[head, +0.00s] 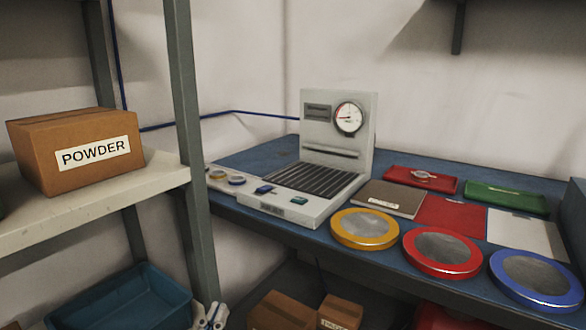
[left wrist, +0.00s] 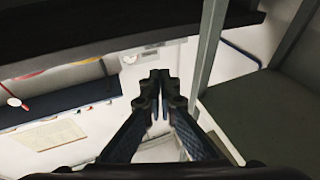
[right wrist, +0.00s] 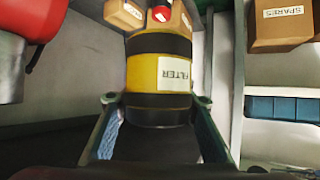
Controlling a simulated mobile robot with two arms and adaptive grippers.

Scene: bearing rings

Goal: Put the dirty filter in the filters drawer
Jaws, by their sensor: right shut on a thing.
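The filter (right wrist: 160,75) is a yellow cylinder with black bands and a white FILTER label, in the right wrist view. My right gripper (right wrist: 155,110) is shut on its lower part, one finger on each side. The head view does not show the filter or my right gripper. My left gripper (left wrist: 160,80) has its fingertips together with nothing seen between them. Pale parts at the bottom left of the head view may belong to it. I cannot make out a filters drawer in any view.
A blue bench (head: 395,245) carries a gauge machine (head: 338,130), yellow, red and blue ringed discs and small trays. A shelf at left holds a POWDER box (head: 70,150), with a blue bin (head: 125,300) below. Behind the filter are boxes; a red object (right wrist: 30,20) is close at left.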

